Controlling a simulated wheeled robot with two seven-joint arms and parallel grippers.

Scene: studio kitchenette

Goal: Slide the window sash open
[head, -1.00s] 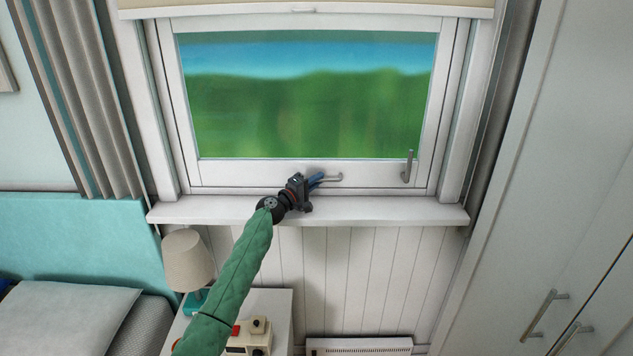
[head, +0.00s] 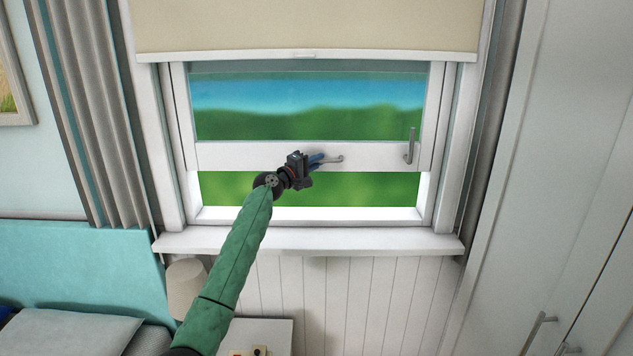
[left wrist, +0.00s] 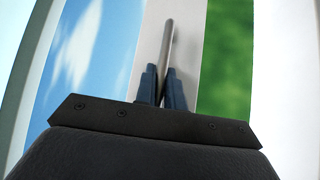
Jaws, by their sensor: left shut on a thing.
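The white window sash (head: 230,156) is raised, with an open gap showing green between its bottom rail and the sill. A small grey metal pull handle (head: 337,159) sits on the bottom rail. My left gripper (head: 319,160) is at the rail, its blue fingers shut on this handle. In the left wrist view the blue fingers (left wrist: 162,88) close around the grey handle bar (left wrist: 167,45), with the white rail behind it. Part of the handle is hidden by the fingers. My right gripper is in neither view.
A second upright grey handle (head: 409,146) is at the rail's right end. A beige blind (head: 305,28) hangs over the window top. The white sill (head: 350,240) is clear. A lamp (head: 184,286) and nightstand (head: 270,335) are below left; a tall wardrobe (head: 560,180) stands right.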

